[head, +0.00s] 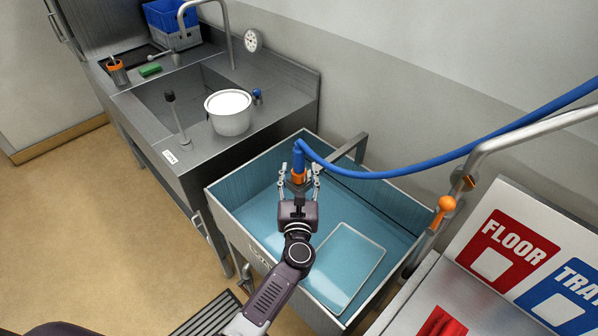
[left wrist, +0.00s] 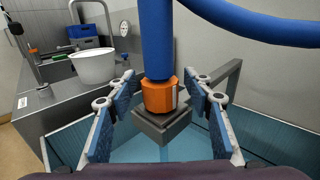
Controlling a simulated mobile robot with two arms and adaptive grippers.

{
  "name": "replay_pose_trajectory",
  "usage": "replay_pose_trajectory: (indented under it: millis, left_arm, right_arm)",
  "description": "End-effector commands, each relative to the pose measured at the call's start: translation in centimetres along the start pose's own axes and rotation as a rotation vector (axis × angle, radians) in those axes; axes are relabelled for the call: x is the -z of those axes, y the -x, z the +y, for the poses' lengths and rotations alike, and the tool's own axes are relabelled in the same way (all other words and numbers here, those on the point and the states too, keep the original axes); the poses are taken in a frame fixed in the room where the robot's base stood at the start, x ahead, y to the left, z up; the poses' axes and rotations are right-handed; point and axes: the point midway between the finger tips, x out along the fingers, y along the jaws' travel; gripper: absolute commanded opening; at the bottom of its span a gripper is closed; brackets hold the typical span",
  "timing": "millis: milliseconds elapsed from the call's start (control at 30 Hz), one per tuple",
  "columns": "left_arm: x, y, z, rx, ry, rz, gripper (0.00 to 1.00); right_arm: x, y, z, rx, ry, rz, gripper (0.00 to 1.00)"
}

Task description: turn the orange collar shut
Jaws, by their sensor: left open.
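The orange collar (head: 298,178) sits at the lower end of a blue hose (head: 350,172), above the blue-walled basin. In the left wrist view the collar (left wrist: 159,96) is faceted, with a pale mark on its right side, and rests on a dark square block (left wrist: 162,126). The thick blue hose end (left wrist: 156,40) rises upright from it. My left gripper (head: 299,178) is open, its fingers on either side of the collar. In the left wrist view the fingers (left wrist: 160,108) show gaps on both sides. My right gripper is not in view.
The basin (head: 225,195) has a pale flat panel (head: 350,262) inside. A steel sink counter (head: 165,150) with a white pot (head: 229,112) stands at left. An orange-knobbed metal pipe (head: 446,204) and sign panels (head: 506,245) stand at right. The hose arcs right, over the basin.

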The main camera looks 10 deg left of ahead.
Motion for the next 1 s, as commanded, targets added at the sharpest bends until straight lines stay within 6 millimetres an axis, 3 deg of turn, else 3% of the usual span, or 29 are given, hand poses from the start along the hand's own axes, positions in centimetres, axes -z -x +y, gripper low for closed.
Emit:
replay_pose_trajectory:
  millis: [100,500,1000]
  left_arm:
    - [0.02,0.02,0.01,0.0,-0.001,0.0,0.47]
    - [0.01,0.04,0.0,0.0,-0.001,0.0,0.04]
    - [0.18,0.05,0.2,0.152,-0.003,-0.002,0.04]
  right_arm:
    - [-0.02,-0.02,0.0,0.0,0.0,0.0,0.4]
    - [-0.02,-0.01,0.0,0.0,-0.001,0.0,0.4]
    - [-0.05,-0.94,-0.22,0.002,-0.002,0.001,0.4]
